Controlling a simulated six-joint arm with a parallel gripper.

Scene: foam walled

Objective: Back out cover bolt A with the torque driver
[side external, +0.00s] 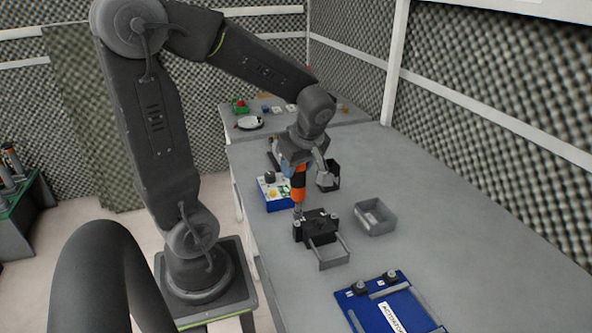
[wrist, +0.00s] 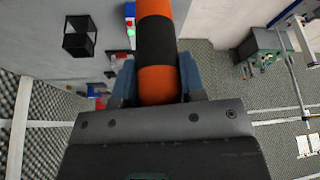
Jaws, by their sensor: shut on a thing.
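My gripper (side external: 298,168) is shut on the torque driver (side external: 299,187), which has an orange and black banded body. In the side external view the driver stands about upright, with its lower end at the left part of the black block (side external: 319,227). I cannot tell whether its tip touches a bolt. In the wrist view the driver (wrist: 156,45) sits between the blue fingers of my gripper (wrist: 157,85); its tip is out of view. Light bolt heads show on the black block, but I cannot tell which is cover bolt A.
A grey open bin (side external: 376,217) stands right of the block, and a grey bracket (side external: 333,256) extends in front of it. A black holder (side external: 331,176) and a blue box with knobs (side external: 273,191) stand behind. A blue plate fixture (side external: 388,307) lies in front. The table's right side is clear.

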